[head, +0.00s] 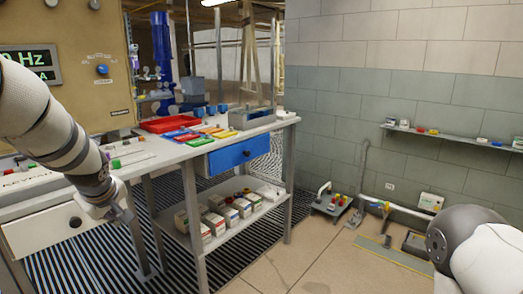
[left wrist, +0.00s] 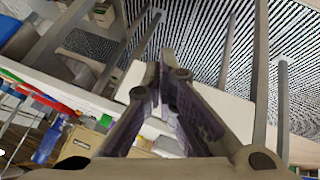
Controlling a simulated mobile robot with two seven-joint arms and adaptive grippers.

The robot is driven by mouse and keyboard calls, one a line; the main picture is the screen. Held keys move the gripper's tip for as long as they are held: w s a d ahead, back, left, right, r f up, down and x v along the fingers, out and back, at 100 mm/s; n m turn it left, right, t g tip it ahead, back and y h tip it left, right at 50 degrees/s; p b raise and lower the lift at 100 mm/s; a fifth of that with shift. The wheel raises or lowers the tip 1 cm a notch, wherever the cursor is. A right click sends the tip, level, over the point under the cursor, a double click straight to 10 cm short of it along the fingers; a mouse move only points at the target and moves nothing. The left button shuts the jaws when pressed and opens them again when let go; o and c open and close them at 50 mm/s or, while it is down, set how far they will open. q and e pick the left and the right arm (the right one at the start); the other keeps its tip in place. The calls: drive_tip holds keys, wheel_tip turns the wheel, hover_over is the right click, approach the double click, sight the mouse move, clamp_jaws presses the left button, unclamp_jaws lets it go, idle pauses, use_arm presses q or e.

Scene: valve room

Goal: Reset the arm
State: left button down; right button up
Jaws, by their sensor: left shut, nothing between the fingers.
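My left arm comes in from the left in the head view. Its gripper (head: 122,212) points down in front of the white drawer (head: 60,228) of the bench at the left. In the left wrist view the fingers of the left gripper (left wrist: 164,68) come together at the tips, with nothing held between them. A pale panel lies behind the fingers there. Part of my right arm shows at the lower right of the head view. My right gripper is not in view.
A workbench holds a red tray (head: 168,125) and coloured bins. Below is a blue drawer (head: 232,155) and a shelf with several small boxes (head: 228,214). A wall shelf (head: 455,135) is at the right. A small cart (head: 330,203) stands by the wall. The tiled floor (head: 310,255) in front is clear.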

use_arm(q)
drive_tip(key=s+d+f+m+g+h, duration=0.1)
drive_tip(key=s+d+f+m+g, duration=0.15)
drive_tip(key=s+f, duration=0.75)
drive_tip(key=s+d+f+m+g+h, duration=0.1)
drive_tip(key=s+d+f+m, duration=0.2)
drive_tip(key=s+f, duration=0.75)
drive_tip(key=s+d+f+m+g, duration=0.1)
drive_tip(key=s+d+f+m, duration=0.1)
drive_tip(key=s, duration=0.6)
drive_tip(key=s+d+f+m+g+h, duration=0.1)
drive_tip(key=s+d+f+m+g, duration=0.1)
drive_tip(key=s, duration=0.7)
drive_tip(key=s+d+f+m+g, duration=0.1)
drive_tip(key=s+d+f+m, duration=0.1)
drive_tip(key=s, duration=0.7)
drive_tip(key=shift+f, duration=0.7)
drive_tip(key=shift+g, duration=0.25)
